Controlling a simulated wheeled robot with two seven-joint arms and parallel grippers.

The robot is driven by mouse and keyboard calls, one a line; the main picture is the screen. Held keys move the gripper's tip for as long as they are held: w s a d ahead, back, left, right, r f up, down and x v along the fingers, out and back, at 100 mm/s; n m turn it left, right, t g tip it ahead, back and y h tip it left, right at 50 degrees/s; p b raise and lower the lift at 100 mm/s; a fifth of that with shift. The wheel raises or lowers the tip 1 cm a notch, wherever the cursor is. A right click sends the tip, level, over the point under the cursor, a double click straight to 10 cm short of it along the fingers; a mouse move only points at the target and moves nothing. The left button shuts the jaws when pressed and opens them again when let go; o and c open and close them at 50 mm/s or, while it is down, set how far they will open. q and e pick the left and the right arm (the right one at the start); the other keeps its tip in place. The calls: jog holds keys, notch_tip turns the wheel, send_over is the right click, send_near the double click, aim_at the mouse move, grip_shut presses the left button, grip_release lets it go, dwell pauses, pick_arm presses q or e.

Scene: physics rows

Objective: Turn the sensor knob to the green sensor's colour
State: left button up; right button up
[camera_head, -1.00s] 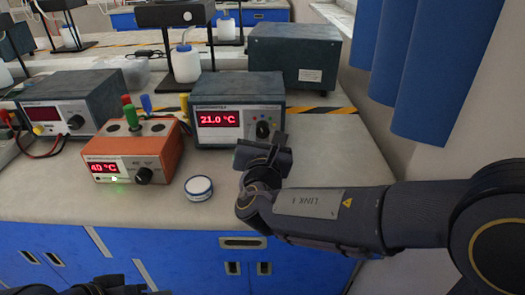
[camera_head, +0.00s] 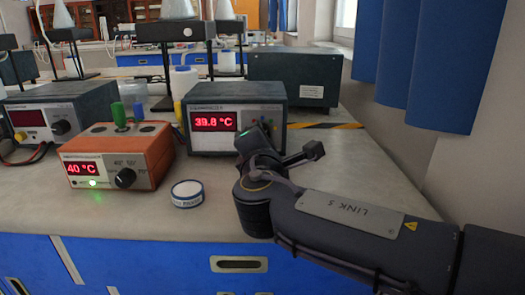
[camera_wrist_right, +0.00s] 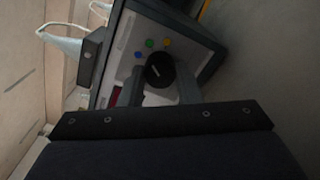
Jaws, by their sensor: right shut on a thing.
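The grey thermometer box (camera_head: 237,95) shows red 39.8 °C digits. Its sensor knob (camera_wrist_right: 160,70) is black and round in the right wrist view, with green (camera_wrist_right: 149,43), blue (camera_wrist_right: 137,54) and yellow (camera_wrist_right: 166,41) dots beside it. My right gripper (camera_wrist_right: 161,77) is shut on this knob, one finger on each side. In the head view my right gripper covers the knob. The pointer direction is too dark to tell. The orange box (camera_head: 150,158) shows 40 °C and has a green upright piece (camera_head: 118,114) on top. My left gripper is out of view.
A small round white-and-blue tin (camera_head: 187,194) stands on the bench before the boxes. Another grey box (camera_head: 85,105) with a dark display is at the left, and a larger one (camera_head: 300,78) stands behind.

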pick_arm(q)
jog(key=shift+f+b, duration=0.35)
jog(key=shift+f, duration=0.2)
pick_arm(e)
jog(key=shift+m, duration=0.3)
jog(key=o, duration=1)
jog(key=shift+c, duration=0.2)
